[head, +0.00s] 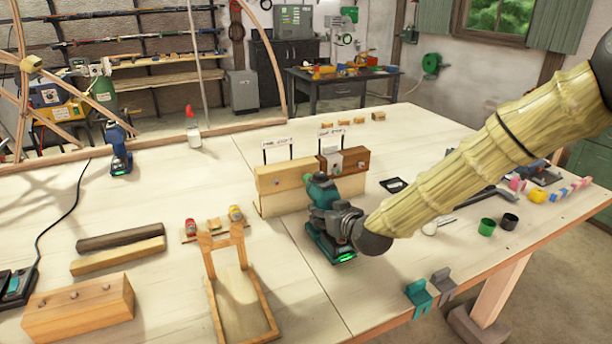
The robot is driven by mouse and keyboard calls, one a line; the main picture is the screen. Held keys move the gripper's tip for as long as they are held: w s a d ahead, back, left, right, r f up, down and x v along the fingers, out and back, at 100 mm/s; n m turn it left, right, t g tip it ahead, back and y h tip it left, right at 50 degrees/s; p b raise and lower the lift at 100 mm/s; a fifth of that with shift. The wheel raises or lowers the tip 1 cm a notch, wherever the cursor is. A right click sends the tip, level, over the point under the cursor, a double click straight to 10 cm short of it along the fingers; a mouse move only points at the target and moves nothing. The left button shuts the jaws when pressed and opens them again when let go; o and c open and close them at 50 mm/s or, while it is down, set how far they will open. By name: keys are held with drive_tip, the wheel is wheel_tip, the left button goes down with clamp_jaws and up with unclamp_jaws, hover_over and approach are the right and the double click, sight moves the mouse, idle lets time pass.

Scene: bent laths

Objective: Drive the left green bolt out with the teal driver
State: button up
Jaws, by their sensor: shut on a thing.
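The teal driver (322,192) stands upright over the worktable, its green-lit battery foot (344,257) low. My gripper (340,223) is shut around the driver's handle. The driver's head is in front of two joined wooden blocks, a pale one (280,181) on the left and a brown one (354,168) on the right. A grey metal piece (331,162) sits at their join. I cannot make out a green bolt; the driver hides part of the blocks' front. Whether the driver's tip touches anything cannot be told.
Two small signs (291,143) stand behind the blocks. A blue driver (119,150) stands at the back left. A wooden frame (213,291) and a block with bolts (78,308) are at front left. Green and black cups (487,226) stand right. Bare tabletop (300,280) lies in front.

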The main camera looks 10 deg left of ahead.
sight(330, 204)
drive_tip(key=shift+r, duration=0.35)
drive_tip(key=shift+s+d, duration=0.15)
drive_tip(key=shift+s+d+f, duration=0.15)
drive_tip(key=shift+s+d, duration=0.45)
drive_tip(key=shift+s, duration=0.25)
drive_tip(key=shift+r, duration=0.2)
drive_tip(key=shift+r+p, duration=1.1)
drive_tip(key=shift+r, duration=0.7)
drive_tip(key=shift+c, duration=0.2)
drive_tip(key=shift+d, duration=0.1)
